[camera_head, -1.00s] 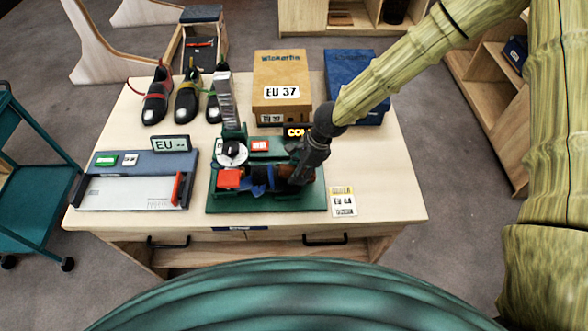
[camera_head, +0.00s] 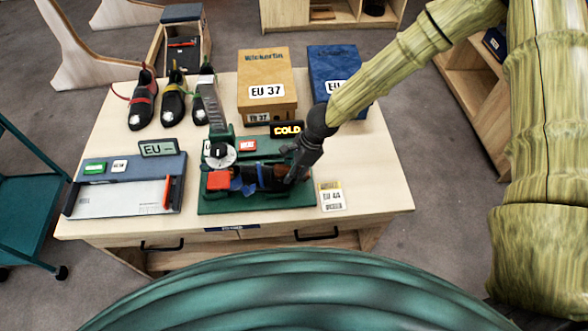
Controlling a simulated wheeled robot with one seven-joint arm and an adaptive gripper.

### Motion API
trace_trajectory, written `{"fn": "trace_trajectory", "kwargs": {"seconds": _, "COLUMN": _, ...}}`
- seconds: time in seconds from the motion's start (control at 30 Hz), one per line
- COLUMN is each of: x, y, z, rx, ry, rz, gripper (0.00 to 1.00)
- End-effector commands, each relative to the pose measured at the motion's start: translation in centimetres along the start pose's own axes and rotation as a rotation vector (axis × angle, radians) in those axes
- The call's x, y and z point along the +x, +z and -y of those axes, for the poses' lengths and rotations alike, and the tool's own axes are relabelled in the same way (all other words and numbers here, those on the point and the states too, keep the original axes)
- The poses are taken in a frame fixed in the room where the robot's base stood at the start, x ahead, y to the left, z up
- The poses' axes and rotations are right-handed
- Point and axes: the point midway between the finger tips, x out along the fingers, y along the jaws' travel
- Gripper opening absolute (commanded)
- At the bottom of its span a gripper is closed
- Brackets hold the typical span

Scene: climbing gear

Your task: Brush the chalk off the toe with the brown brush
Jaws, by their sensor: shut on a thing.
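My gripper (camera_head: 298,170) reaches in from the right, low over the right part of a green bench device (camera_head: 225,203). It is shut on a small brown thing (camera_head: 279,173), which looks like the brown brush; fingers and dark parts around it hide most of it. Beside it on the device lies something dark with blue bands (camera_head: 245,182), perhaps a shoe, with a red block (camera_head: 219,180) at its left end. I cannot tell whether the brown thing touches it. Dark climbing shoes stand at the back left: red-trimmed (camera_head: 141,102), yellow-trimmed (camera_head: 174,98) and one partly hidden (camera_head: 199,108). White patches show on their toes.
A tan box (camera_head: 267,75) and a blue box (camera_head: 333,70) stand behind the device, near a lit COLD display (camera_head: 287,129). A measuring board (camera_head: 120,195) lies at the left. A yellow-white card (camera_head: 332,196) lies right of the device.

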Motion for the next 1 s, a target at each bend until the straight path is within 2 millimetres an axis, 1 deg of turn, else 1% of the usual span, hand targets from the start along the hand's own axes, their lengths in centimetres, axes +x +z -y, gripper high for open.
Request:
{"fn": "trace_trajectory", "kwargs": {"seconds": 0.27, "x": 0.1, "y": 2.0, "z": 0.0, "rx": -0.002, "ry": 0.000, "rz": 0.001, "gripper": 0.17}}
{"fn": "trace_trajectory", "kwargs": {"seconds": 0.57, "x": 0.1, "y": 2.9, "z": 0.0, "rx": -0.002, "ry": 0.000, "rz": 0.001, "gripper": 0.17}}
{"fn": "trace_trajectory", "kwargs": {"seconds": 0.9, "x": 0.2, "y": 5.1, "z": -0.1, "rx": -0.002, "ry": 0.001, "rz": 0.001, "gripper": 0.18}}
{"fn": "trace_trajectory", "kwargs": {"seconds": 1.0, "x": 0.3, "y": 5.5, "z": -0.1, "rx": -0.002, "ry": 0.001, "rz": 0.001, "gripper": 0.18}}
